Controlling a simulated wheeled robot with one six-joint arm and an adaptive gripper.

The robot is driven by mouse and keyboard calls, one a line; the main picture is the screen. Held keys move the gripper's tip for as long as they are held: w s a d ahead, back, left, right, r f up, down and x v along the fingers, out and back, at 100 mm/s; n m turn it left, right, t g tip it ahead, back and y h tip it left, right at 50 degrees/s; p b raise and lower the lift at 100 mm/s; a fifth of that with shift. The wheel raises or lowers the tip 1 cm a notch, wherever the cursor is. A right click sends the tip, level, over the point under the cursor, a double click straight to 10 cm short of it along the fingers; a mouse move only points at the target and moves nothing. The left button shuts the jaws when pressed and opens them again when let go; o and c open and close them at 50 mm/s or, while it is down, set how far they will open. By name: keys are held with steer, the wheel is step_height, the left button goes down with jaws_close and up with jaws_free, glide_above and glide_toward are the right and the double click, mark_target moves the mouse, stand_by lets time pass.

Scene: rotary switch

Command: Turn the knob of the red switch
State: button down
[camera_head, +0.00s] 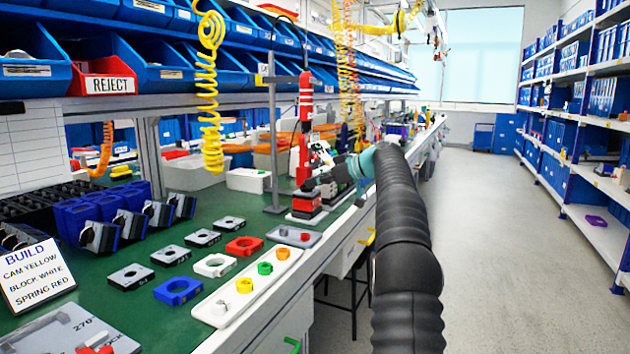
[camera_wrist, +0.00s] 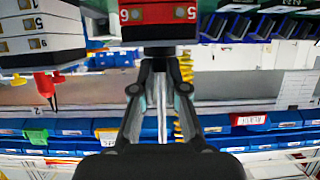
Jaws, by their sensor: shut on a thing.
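The red switch (camera_wrist: 158,13) shows at the top of the wrist view, a red block with white digits 6 and 5 on its face. Its dark knob (camera_wrist: 159,50) lies between my fingertips. My gripper (camera_wrist: 160,62) is shut on the knob. The knob's pointer direction cannot be told. In the head view, a red block that looks like this switch (camera_head: 306,204) stands on the bench by the red tool stand. My arm reaches it from the right, and my fingers are too small there to make out.
A white-and-grey switch (camera_wrist: 40,38) is beside the red one in the wrist view. In the head view, a red tool (camera_head: 304,120) hangs on a stand close to my gripper. A white tray (camera_head: 260,290) with coloured rings lies nearer on the bench. The aisle (camera_head: 490,240) is clear.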

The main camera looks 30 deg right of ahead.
steer(key=shift+f, duration=0.1)
steer(key=c, duration=1.2)
jaws_free()
steer(key=v, duration=1.2)
steer(key=shift+a, duration=0.1)
